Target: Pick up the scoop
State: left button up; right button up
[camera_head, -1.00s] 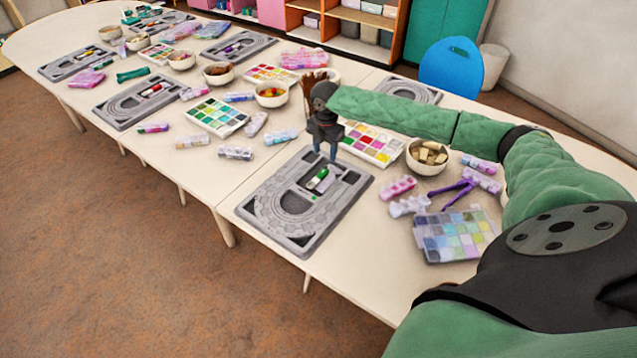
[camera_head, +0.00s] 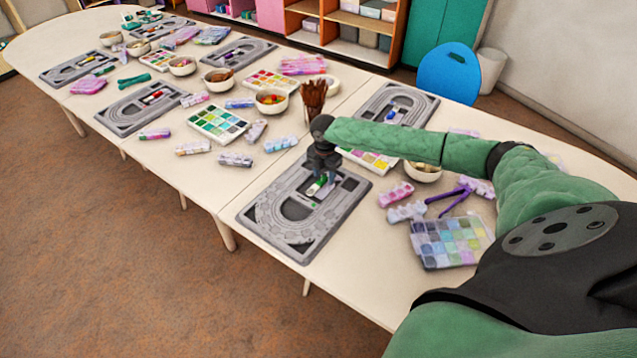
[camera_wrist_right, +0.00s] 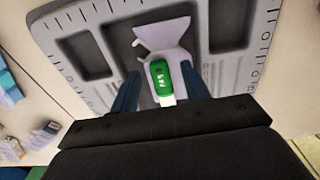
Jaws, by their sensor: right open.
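The scoop (camera_head: 316,187), with a green and white handle, lies in the middle recess of the nearest grey bead board (camera_head: 262,214). In the right wrist view, the scoop (camera_wrist_right: 161,78) shows its green handle between my fingers, and its pale, flared end points away from me. My right gripper (camera_head: 325,179) is over the board, pointing down. Its two dark fingers (camera_wrist_right: 160,92) stand apart, one on each side of the handle. I cannot tell whether they touch it. My left gripper is not in view.
A colour-sorted bead box (camera_head: 452,241), purple pliers (camera_head: 456,196) and pink bead tubes (camera_head: 396,194) lie right of the board. A cup of brown sticks (camera_head: 313,97) stands behind my gripper. Another bead board (camera_head: 425,104) lies further back. The table's front edge is close to the board.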

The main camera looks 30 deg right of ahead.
jog(key=shift+f, duration=0.3)
grip_shut()
jog(key=shift+r, duration=0.15)
